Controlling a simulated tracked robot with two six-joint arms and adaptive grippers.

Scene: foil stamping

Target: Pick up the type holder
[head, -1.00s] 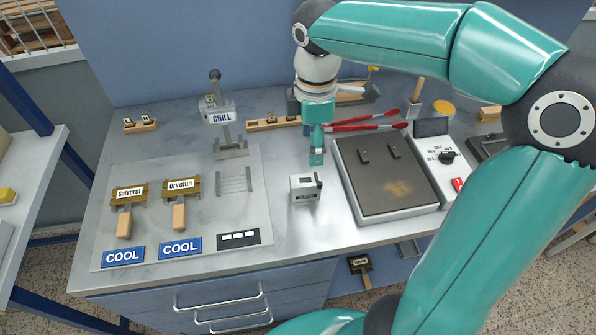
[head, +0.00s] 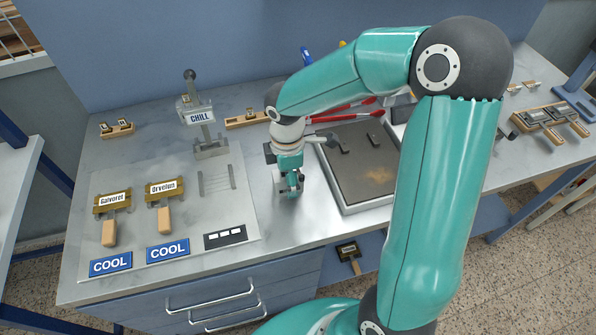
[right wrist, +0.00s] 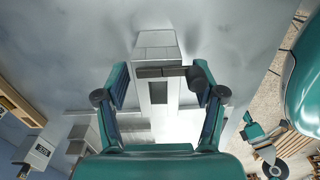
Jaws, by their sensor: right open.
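My right gripper (head: 290,189) is over the table, just left of the hot plate, pointing down. In the right wrist view its open fingers (right wrist: 161,88) stand on either side of a small silver block (right wrist: 155,42) with a dark bar and knob. I cannot tell whether they touch it. In the head view the gripper mostly hides this block. Two brass holders with wooden handles, labelled Galvoret (head: 113,200) and Orvelun (head: 164,188), lie on the grey mat at left. A similar holder (head: 348,254) is low under the table's front. My left gripper is not in view.
The hot plate (head: 362,190) is right of the gripper, partly behind my arm. A stand with a CHILL sign (head: 200,116) is at left. Blue COOL plates (head: 110,263) lie at the front left. More holders (head: 545,117) are at the far right. Red tongs lie behind.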

